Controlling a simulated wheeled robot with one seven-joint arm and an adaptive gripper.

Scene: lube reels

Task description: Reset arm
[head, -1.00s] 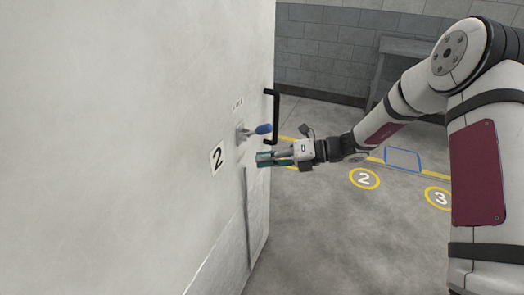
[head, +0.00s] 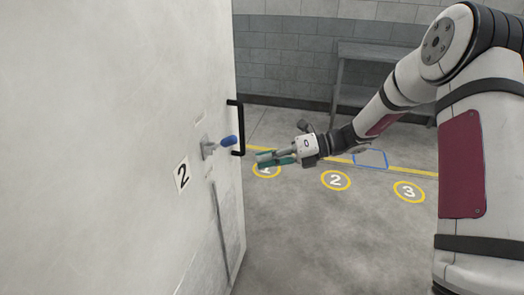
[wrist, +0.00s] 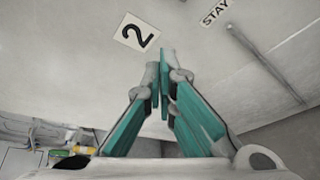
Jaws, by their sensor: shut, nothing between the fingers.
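My gripper (head: 266,159) is shut and empty in the head view, held in the air to the right of a large pale panel. Its teal fingers also show in the wrist view (wrist: 163,85), with their tips together. My arm reaches in from the right side of the head view. The gripper appears apart from the panel and from the blue-tipped lever (head: 228,141) on it.
The pale panel (head: 110,80) fills the left and carries a "2" label (head: 182,175) and a black handle (head: 238,128). A grey table (head: 375,60) stands by the block wall. Yellow numbered circles (head: 335,180) and a blue outline (head: 370,159) mark the open floor.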

